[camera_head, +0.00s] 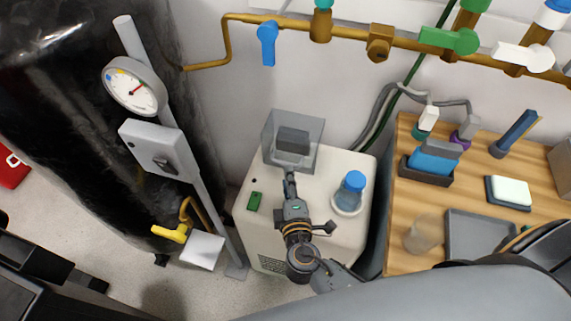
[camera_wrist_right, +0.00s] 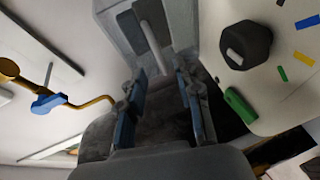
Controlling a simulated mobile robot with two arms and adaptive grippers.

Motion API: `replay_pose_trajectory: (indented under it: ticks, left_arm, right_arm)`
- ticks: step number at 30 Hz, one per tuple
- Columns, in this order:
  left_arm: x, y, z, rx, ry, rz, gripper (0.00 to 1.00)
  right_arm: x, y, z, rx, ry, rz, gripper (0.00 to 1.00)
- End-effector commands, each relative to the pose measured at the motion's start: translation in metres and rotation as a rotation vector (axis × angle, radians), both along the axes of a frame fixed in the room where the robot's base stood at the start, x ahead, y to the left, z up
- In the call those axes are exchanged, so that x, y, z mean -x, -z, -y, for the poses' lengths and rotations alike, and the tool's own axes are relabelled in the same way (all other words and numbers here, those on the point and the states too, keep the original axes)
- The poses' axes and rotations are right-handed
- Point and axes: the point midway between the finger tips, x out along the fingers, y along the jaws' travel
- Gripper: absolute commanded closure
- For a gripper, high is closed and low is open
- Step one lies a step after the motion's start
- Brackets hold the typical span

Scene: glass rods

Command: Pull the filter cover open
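The filter cover (camera_head: 309,130) is a grey, see-through box-like piece at the back of the white machine's top (camera_head: 325,235). A darker block shows within its outline. My right gripper (camera_head: 290,180) points at its front from the near side. In the right wrist view, the cover (camera_wrist_right: 125,30) is straight ahead, with a pale bar like a handle (camera_wrist_right: 152,42) on it. My right gripper's fingers (camera_wrist_right: 160,82) are apart, one on each side of the bar's near end. I cannot tell whether they touch it. My left gripper is not in view.
A blue-capped jar (camera_head: 350,190) stands right of my right gripper; a green piece (camera_head: 254,201) is left. A gauge (camera_head: 134,87) on a post and a black tank (camera_head: 80,120) stand left. A brass pipe (camera_head: 345,32) runs above. A wooden bench (camera_head: 405,190) is right.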

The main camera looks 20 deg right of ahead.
Motion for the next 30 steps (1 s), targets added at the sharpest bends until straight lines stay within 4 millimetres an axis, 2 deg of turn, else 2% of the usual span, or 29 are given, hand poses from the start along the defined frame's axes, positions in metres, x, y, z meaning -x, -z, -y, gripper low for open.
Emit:
replay_pose_trajectory:
  ticks: [3,9,20,21,26,30]
  left_arm:
    - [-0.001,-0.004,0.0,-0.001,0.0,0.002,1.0]
    - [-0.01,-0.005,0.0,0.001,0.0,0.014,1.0]
    - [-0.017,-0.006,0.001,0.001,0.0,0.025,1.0]
    - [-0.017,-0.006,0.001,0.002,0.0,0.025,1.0]
    - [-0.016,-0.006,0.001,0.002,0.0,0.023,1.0]
    - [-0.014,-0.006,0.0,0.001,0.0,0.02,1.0]
  right_arm:
    - [-0.023,0.003,0.004,0.002,0.001,0.002,0.66]
    - [-0.044,0.009,0.008,0.0,0.0,0.0,0.66]
    - [-0.05,0.011,0.01,-0.001,0.0,-0.001,0.66]
    - [-0.05,0.011,0.01,-0.001,0.0,-0.001,0.68]
    - [-0.05,0.011,0.01,-0.001,0.0,-0.001,1.0]
    - [-0.05,0.011,0.01,-0.001,0.0,-0.002,1.0]
